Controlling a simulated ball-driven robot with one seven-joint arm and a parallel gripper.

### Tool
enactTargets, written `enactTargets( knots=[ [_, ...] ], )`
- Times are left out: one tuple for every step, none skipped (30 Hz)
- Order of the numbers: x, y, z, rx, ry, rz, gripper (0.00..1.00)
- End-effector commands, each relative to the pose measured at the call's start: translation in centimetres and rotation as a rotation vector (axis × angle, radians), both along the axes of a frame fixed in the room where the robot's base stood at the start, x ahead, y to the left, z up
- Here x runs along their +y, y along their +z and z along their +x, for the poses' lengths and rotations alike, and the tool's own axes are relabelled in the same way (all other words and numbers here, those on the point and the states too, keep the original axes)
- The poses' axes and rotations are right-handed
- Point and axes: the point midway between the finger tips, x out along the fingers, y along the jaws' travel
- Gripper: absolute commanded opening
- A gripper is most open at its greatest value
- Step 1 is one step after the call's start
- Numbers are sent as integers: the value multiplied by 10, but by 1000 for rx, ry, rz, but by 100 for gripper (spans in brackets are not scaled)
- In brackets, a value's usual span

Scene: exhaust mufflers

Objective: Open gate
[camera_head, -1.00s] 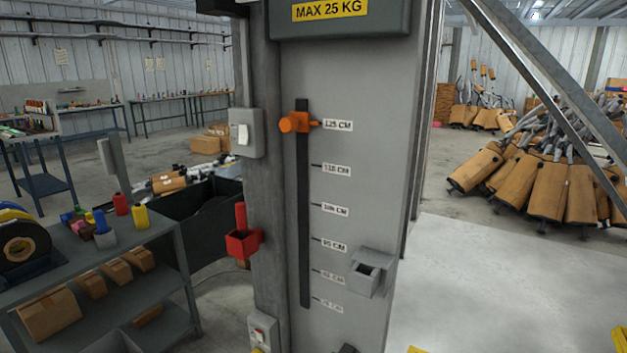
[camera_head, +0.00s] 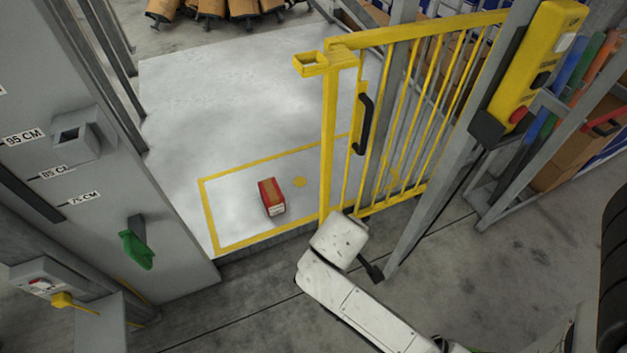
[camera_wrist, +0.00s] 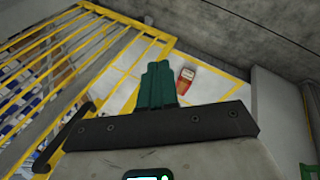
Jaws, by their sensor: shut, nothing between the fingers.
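The gate (camera_head: 440,100) is a yellow barred frame on the right of the head view, beside a grey post (camera_head: 450,150). Its free end stands apart from the grey column (camera_head: 100,180), with an open gap between them. A black handle (camera_head: 364,124) sits upright near that free end. In the wrist view the gate's bars (camera_wrist: 70,65) fill the left side, and a curved black handle (camera_wrist: 72,125) shows beside my gripper. My gripper (camera_wrist: 157,75) has green fingers, shut and empty, clear of the handle. In the head view my white arm reaches in below the gate; the fingertips cannot be made out.
A red box (camera_head: 271,197) lies inside a yellow floor outline on the pale platform (camera_head: 200,95). A green hook (camera_head: 137,250) juts from the column. A yellow control box (camera_head: 535,70) is on the right post. Grey floor (camera_head: 230,310) in front is clear.

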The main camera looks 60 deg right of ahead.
Motion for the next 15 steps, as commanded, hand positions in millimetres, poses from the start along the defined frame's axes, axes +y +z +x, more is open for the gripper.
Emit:
enactTargets(
  knots=[
    [-13, -28, 14, 0, -7, -83, 0],
    [-20, -33, 21, -1, -11, -133, 0],
    [-29, -39, 31, -3, -12, -202, 0],
    [-35, -44, 38, -2, -13, -254, 0],
    [-41, -47, 46, -2, -11, -305, 0],
    [-47, -52, 57, 0, -7, -374, 0],
    [-52, -55, 65, 0, -1, -425, 0],
    [-55, -58, 73, 1, 4, -475, 0],
    [-60, -60, 85, 2, 14, -542, 0],
    [-62, -63, 94, 4, 23, -594, 0],
    [-63, -64, 103, 4, 34, -643, 0],
    [-64, -66, 115, 7, 50, -709, 0],
    [-64, -68, 125, 9, 65, -756, 0],
    [-64, -69, 134, 12, 79, -802, 0],
    [-63, -70, 146, 14, 100, -861, 0]
  ],
)
